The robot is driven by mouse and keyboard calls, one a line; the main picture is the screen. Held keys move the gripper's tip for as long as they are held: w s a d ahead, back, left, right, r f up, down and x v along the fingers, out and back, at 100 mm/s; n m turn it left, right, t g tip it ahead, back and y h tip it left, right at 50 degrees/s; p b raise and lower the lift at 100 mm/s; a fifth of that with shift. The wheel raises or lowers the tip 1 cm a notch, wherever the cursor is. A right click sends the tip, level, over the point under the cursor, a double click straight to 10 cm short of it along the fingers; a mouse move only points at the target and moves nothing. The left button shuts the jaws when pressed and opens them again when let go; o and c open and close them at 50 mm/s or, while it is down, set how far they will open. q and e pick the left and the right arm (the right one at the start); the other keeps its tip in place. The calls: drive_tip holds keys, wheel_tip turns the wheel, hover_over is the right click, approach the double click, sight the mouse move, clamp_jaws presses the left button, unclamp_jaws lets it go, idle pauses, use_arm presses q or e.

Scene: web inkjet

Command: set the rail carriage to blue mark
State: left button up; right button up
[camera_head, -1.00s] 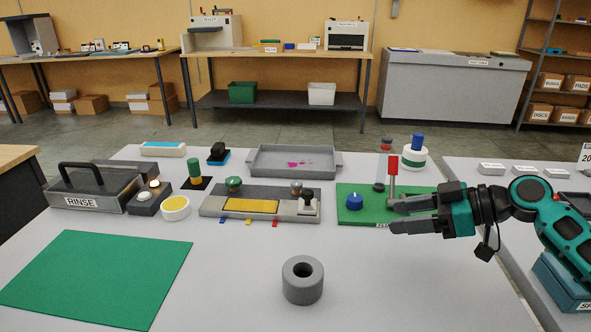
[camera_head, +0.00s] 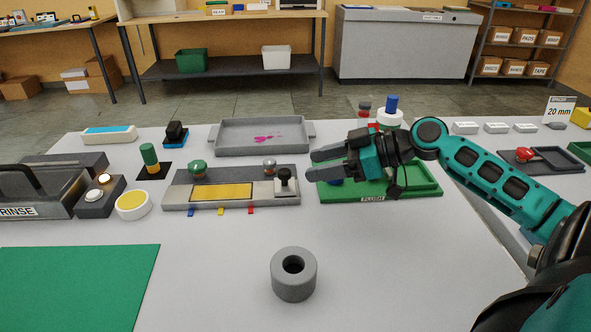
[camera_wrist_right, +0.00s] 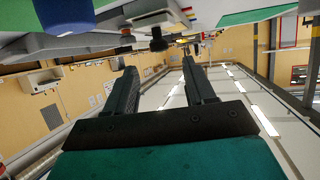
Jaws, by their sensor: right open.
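The rail fixture (camera_head: 174,192) is a grey block with a yellow plate, in the middle of the table in the head view. Its carriage (camera_head: 287,190), a pale block with a black knob, sits at the right end, right of the red mark (camera_head: 250,210). The blue mark (camera_head: 191,213) is at the front left and the yellow mark (camera_head: 221,212) between. My right gripper (camera_head: 316,163) is open and empty, its tips pointing left, right of the black knob and apart from it. Its open fingers show in the wrist view (camera_wrist_right: 160,78). My left gripper is not in view.
A green tray (camera_head: 425,190) lies beneath my right gripper, its blue knob (camera_head: 334,182) partly hidden. A grey tray (camera_head: 240,150) stands behind the rail. A grey ring (camera_head: 294,284) stands in front. The table's front middle is otherwise clear.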

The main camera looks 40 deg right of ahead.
sight(287, 171)
drive_tip(key=shift+x, duration=2.85)
drive_tip(key=shift+c, duration=0.3)
clamp_jaws()
